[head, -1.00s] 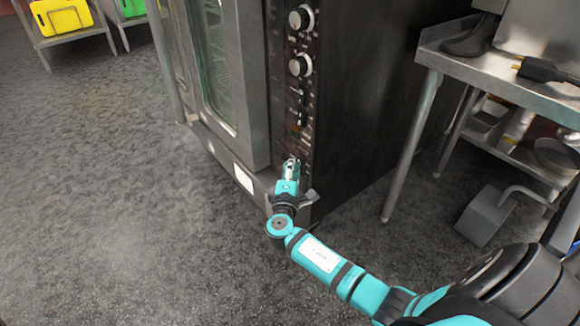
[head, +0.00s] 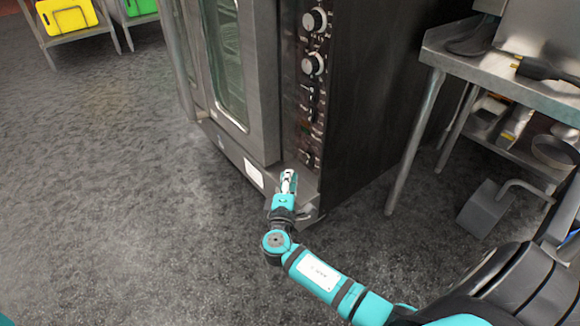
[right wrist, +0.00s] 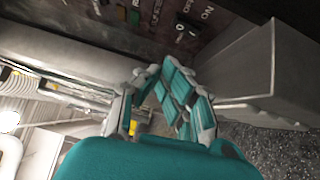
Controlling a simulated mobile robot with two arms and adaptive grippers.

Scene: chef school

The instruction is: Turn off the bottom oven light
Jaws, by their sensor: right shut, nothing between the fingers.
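The oven (head: 260,90) stands in the head view with its glass door (head: 226,60) on the left and a dark control strip (head: 312,115) on its right front edge. The strip carries two round knobs at the top and small switches lower down. A small switch (head: 309,158) sits near the strip's bottom. In the right wrist view, a black switch (right wrist: 188,27) shows with "ON" lettering beside it. My right gripper (head: 289,175) is shut and empty, in front of the oven's base and just below the strip. The left gripper is not in view.
A steel table (head: 500,75) with utensils on top and pans on its lower shelf stands to the right. A grey metal box (head: 486,208) is on the floor beneath it. Racks with yellow (head: 66,14) and green boards are at the upper left. The floor on the left is clear.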

